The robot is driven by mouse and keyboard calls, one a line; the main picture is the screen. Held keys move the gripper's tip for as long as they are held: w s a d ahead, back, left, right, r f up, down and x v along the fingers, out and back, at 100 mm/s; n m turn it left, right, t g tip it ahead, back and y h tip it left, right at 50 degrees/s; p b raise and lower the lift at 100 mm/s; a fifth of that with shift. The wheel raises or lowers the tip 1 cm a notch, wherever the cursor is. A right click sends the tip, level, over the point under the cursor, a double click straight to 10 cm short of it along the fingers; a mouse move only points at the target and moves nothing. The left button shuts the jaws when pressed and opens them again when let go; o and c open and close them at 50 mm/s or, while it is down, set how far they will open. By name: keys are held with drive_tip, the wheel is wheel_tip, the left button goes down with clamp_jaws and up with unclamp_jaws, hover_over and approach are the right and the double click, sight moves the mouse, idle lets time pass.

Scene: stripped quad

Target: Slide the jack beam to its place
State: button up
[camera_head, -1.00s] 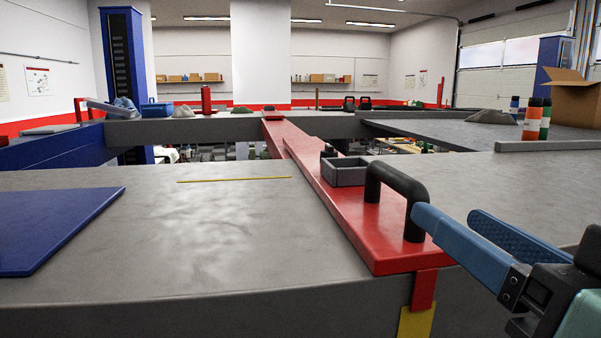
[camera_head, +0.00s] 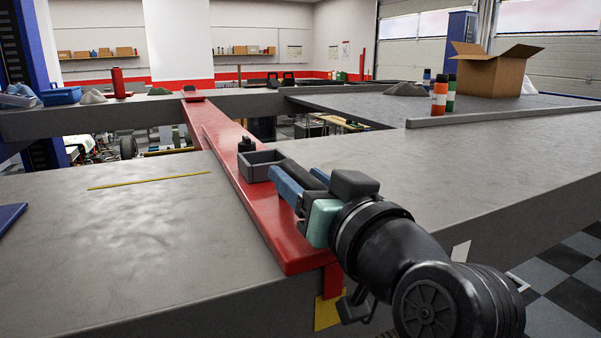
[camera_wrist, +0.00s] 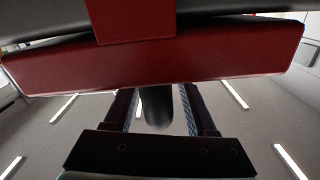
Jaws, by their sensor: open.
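The red jack beam (camera_head: 222,152) spans the gap between the near and far grey ledges. In the head view my gripper (camera_head: 288,182) is over its near end, fingers pointing along the beam. The black handle seen there earlier is hidden behind the gripper. In the wrist view my gripper (camera_wrist: 157,98) is open, its blue-padded fingers on either side of a dark post (camera_wrist: 156,108), likely the handle; contact cannot be told. The beam's red end (camera_wrist: 160,66) crosses above. A red tab (camera_head: 333,279) hangs at the front edge over a yellow plate (camera_head: 327,313).
A grey tray (camera_head: 257,170) sits on the beam beside a small black knob (camera_head: 246,145). A yellow line (camera_head: 150,181) marks the near ledge (camera_head: 130,235), which is mostly clear. Orange and green bottles (camera_head: 439,98) and an open cardboard box (camera_head: 492,75) stand at right.

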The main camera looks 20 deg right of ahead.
drive_tip(key=shift+c, duration=0.2)
clamp_jaws()
idle(1.2)
